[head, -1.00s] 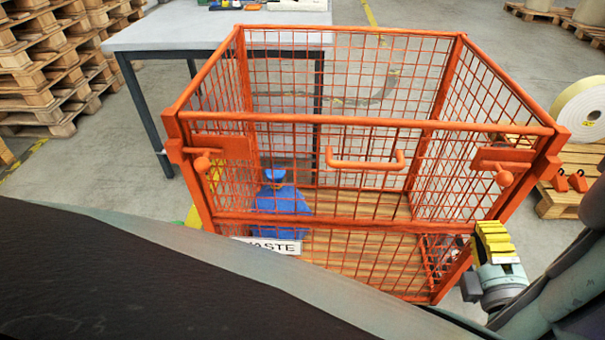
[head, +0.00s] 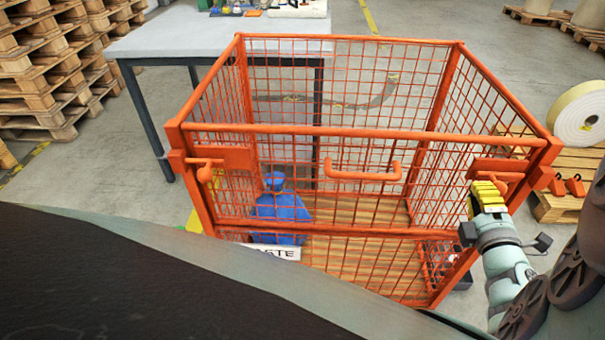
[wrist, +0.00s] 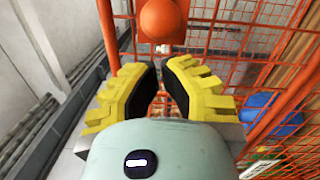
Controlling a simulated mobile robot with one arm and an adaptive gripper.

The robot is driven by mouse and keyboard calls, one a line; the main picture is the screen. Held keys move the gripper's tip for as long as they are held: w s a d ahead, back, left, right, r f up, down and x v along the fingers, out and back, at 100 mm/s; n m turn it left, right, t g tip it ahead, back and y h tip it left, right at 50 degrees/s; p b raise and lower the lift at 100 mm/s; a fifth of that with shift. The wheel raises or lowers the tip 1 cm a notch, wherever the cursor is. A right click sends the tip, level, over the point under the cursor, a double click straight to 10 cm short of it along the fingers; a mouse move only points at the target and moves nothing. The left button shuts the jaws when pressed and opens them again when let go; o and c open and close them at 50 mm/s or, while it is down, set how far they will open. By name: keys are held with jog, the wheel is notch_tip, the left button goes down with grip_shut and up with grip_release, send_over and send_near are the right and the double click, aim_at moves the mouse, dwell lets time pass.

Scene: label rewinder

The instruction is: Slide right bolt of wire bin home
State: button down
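The orange wire bin (head: 335,131) stands in front of me with its front gate upright. Its right bolt (head: 500,174) sits at the upper right front corner, with its knob partly hidden behind my gripper (head: 487,190). In the wrist view the round orange bolt knob (wrist: 161,22) is just beyond the fingertips. My gripper (wrist: 160,85) is open there, with a gap between its yellow fingers and nothing held between them. The left bolt (head: 207,170) has its knob hanging down at the upper left corner. The gate handle (head: 362,171) is at the middle.
A blue bag (head: 280,212) lies inside the bin. A grey table (head: 200,38) stands behind it, and stacked pallets (head: 45,70) at the left. A label roll (head: 580,113) on a pallet is close to the bin's right side.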

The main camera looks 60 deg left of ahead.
jog(key=shift+w+d+r, duration=0.1)
jog(key=shift+w+d, duration=0.1)
jog(key=shift+w, duration=0.15)
jog(key=w+d+b, duration=0.1)
jog(key=w, duration=0.1)
jog(key=w+d+b, duration=0.1)
jog(key=w+d, duration=0.1)
dwell(0.3)
jog(key=shift+s, duration=0.1)
